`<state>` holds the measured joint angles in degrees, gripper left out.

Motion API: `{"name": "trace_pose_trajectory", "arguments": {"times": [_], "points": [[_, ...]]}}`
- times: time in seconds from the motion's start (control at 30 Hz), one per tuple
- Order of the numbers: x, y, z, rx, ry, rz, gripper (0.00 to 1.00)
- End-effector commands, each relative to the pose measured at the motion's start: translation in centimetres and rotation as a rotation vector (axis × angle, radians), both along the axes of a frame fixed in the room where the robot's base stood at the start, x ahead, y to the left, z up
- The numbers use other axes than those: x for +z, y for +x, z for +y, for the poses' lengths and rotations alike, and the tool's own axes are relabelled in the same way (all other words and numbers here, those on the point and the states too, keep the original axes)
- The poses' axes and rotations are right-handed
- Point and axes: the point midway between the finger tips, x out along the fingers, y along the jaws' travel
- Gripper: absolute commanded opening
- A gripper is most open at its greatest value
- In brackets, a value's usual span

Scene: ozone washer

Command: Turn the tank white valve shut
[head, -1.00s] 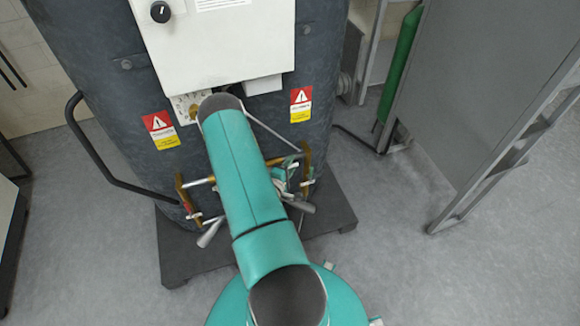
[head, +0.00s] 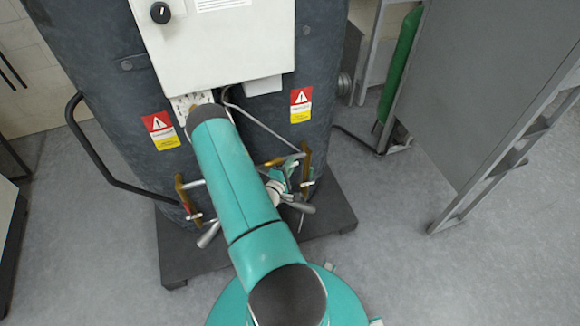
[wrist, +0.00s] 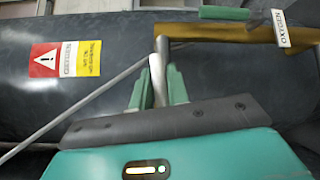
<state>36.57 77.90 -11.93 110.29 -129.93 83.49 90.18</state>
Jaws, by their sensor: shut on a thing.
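In the wrist view, my gripper (wrist: 157,74) has its two green fingers closed around a pale, silvery-white valve handle (wrist: 157,88). The handle runs up between the fingers to a pipe below the brass-coloured fitting (wrist: 215,32). In the head view, my gripper (head: 284,182) is low on the dark tank (head: 130,110), near its right-hand brass fitting (head: 306,165). My teal arm hides the middle of the pipework and part of the gripper. The handle's exact angle is not clear there.
A green handle (wrist: 225,13) and an OXYGEN tag (wrist: 281,28) are close to the brass fitting. A thin grey hose (head: 262,125) crosses the tank front. Silvery levers (head: 208,235) stick out low down. A grey panel (head: 480,90) stands at right, with clear floor before it.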

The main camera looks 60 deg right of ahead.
Motion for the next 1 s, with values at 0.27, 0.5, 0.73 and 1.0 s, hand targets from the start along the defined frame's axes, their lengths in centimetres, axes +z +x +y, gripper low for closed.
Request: {"name": "trace_pose_trajectory", "arguments": {"times": [0.27,0.5,0.73,1.0], "points": [[0.0,0.0,0.0,0.0,0.001,-0.001,0.38],[0.0,0.0,0.0,0.0,0.001,-0.001,0.38],[0.0,0.1,2.0,0.002,0.005,0.001,0.38],[0.3,0.3,7.9,0.004,0.004,0.001,0.38]]}}
